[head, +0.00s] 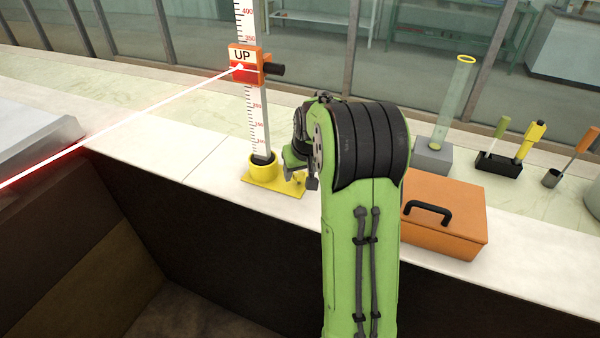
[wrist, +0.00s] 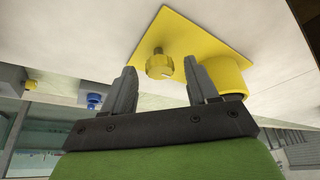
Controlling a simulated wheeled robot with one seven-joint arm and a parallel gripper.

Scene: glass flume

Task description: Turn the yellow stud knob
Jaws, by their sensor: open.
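The yellow stud knob (wrist: 159,66) has a ribbed rim and a mark on its face. It sits on a short stem on a yellow base plate (wrist: 196,34), beside a yellow round socket (wrist: 227,74). In the wrist view my gripper (wrist: 159,64) is open, with one finger on each side of the knob. A gap shows on the left; the right finger appears close to the knob, and contact cannot be told. In the head view the base plate (head: 262,186) lies on the ledge, and my arm hides most of the gripper.
A white scale post (head: 259,118) stands in the socket, bearing an orange "UP" slider (head: 243,66) with a red beam. An orange box (head: 450,222) sits right of my arm. A clear cylinder (head: 453,105) and tool holder (head: 498,163) stand behind it. A dark trough lies in front.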

